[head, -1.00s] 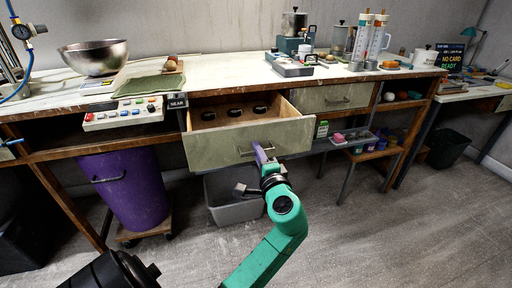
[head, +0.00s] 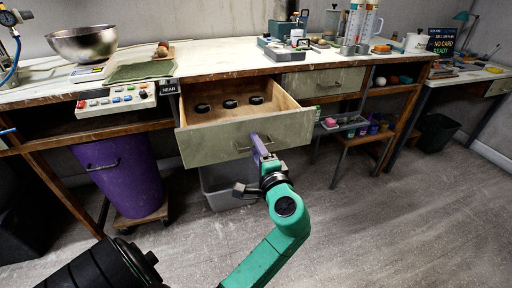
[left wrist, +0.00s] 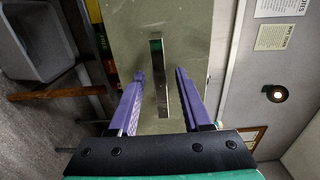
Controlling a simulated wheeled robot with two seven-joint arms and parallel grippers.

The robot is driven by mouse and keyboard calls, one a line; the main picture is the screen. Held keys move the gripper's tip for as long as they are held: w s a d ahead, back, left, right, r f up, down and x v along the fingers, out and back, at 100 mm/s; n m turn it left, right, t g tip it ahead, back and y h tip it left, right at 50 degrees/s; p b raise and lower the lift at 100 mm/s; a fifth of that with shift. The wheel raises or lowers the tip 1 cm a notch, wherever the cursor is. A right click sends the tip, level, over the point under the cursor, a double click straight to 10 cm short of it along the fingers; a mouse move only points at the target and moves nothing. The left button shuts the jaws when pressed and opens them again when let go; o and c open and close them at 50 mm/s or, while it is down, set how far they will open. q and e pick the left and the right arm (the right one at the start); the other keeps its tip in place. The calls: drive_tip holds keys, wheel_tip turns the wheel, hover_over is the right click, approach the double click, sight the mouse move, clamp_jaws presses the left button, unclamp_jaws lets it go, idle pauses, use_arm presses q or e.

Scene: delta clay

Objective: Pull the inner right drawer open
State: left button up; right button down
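A pale green-grey drawer (head: 215,145) in the middle of the bench stands well open, with several small black items (head: 230,104) inside. Its bar handle (left wrist: 159,75) shows upright in the left wrist view. My left gripper (head: 260,150) is at the drawer's front. In the left wrist view, its purple fingers (left wrist: 161,85) are apart, one on each side of the handle, with visible gaps. The fingertips partly hide the handle in the head view. A second, similar drawer (head: 325,82) to the right is shut. My right gripper is not in view.
A purple bin (head: 118,180) stands under the bench at left, and a grey bin (head: 222,188) stands below the open drawer. A low shelf (head: 362,138) is to the right. The floor (head: 400,220) at front right is clear.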

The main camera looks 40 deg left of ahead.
use_arm(q)
drive_tip(key=v, duration=1.4)
drive_tip(key=shift+d, duration=0.25)
drive_tip(key=shift+s+r, duration=0.1)
drive_tip(key=shift+s, duration=0.05)
